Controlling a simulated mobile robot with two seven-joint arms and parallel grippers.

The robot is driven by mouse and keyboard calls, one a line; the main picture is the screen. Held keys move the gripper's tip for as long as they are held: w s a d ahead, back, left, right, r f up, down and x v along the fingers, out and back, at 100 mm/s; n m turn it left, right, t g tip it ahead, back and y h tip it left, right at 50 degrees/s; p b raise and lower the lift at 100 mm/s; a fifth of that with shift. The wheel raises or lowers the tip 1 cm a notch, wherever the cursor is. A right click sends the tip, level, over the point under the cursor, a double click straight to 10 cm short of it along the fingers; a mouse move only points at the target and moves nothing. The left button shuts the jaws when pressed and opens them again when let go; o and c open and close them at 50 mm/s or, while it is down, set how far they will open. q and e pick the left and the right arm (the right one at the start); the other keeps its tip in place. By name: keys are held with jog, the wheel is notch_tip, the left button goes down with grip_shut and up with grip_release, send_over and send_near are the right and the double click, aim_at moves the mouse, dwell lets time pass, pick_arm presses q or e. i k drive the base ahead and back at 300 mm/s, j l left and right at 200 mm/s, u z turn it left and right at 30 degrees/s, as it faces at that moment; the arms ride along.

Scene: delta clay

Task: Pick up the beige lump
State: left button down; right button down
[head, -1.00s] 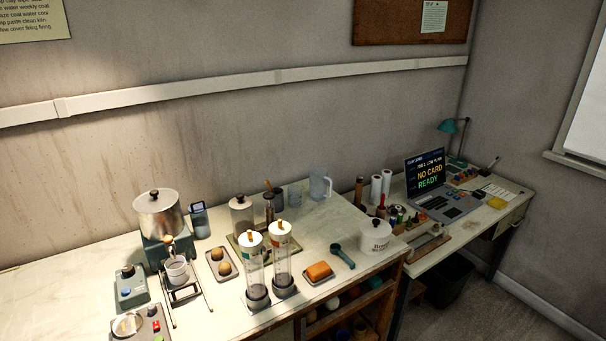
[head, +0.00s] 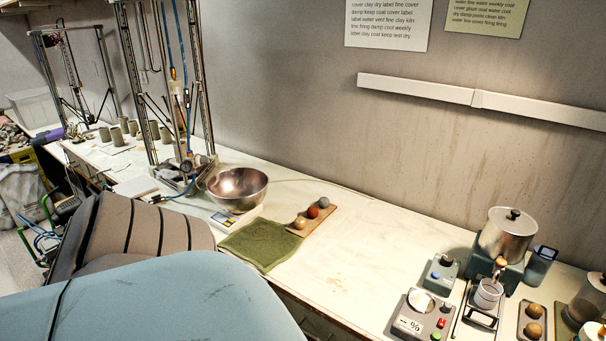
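A small wooden board (head: 318,221) lies on the long worktable and carries three round lumps in a row. The beige lump (head: 300,223) is at the near left end. A red-brown lump (head: 312,212) is in the middle and a grey lump (head: 323,202) at the far end. Two tan balls (head: 534,311) also sit on a small tray at the lower right. Neither of my grippers shows in the head view.
A green cloth (head: 259,244) lies left of the board, with a metal bowl (head: 237,189) behind it. A tall printer frame stands farther left. Control boxes (head: 441,272) and a metal pot (head: 506,234) stand at right. The table between board and boxes is clear.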

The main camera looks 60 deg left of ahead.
aim_at(300, 222)
jog(key=k+u, duration=0.15)
jog(key=u, duration=1.85)
jog(key=i+j, duration=0.15)
jog(key=j, duration=0.15)
jog(key=i+j+z, duration=0.1)
jog(key=j, duration=0.25)
jog(key=i+j+z, duration=0.1)
jog(key=i+j, duration=0.15)
jog(key=j, duration=0.1)
